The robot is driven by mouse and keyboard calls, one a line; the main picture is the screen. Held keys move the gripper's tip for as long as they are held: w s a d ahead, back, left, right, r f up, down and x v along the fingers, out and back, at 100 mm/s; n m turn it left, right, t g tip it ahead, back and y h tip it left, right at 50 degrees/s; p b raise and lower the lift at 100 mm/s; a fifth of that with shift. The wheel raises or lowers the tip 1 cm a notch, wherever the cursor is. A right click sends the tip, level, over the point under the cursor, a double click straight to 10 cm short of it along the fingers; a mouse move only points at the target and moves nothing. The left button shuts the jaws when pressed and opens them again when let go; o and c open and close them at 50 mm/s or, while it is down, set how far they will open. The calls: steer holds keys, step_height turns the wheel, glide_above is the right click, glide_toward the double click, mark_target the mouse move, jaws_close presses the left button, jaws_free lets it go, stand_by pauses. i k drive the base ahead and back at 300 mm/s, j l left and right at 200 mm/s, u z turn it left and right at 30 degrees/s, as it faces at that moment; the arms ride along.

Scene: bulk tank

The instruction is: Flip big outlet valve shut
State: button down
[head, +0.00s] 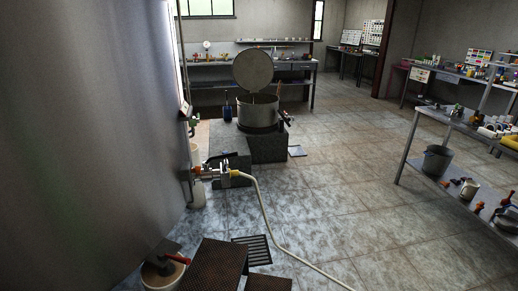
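The big steel tank (85,130) fills the left side of the head view. An outlet valve (212,174) sticks out to the right from low on the tank's side. It is a metal fitting with a small orange part at its left and a yellow coupling (234,173) at its right end. A pale hose (262,215) runs from the coupling down to the floor. The valve is small in the picture, and I cannot tell its lever's position. My gripper is not in view.
A brown step stand (213,266) and a white bucket (160,274) stand in front of the valve. Beyond it, an open-lidded pot (258,112) stands on a dark block (267,147). A floor drain grate (252,250) lies below. Tiled floor is clear toward the right-hand table (450,186).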

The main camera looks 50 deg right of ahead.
mark_target(224, 156)
steer(key=z, duration=0.9)
steer(key=k+l, duration=0.1)
steer(key=l, duration=0.75)
steer(key=i+l, duration=0.15)
steer(key=l, duration=0.2)
steer(key=i+l+u, duration=0.15)
steer(key=l, duration=0.55)
steer(key=i+l+u, duration=0.15)
steer(key=l, duration=0.25)
steer(key=i+l, duration=0.1)
steer(key=l, duration=0.25)
steer(key=i+l+u, duration=0.15)
steer(key=i+l, duration=0.35)
steer(key=i, duration=0.2)
steer(key=i+l+u, duration=0.2)
steer(key=i+l, duration=0.35)
steer(key=i, duration=0.4)
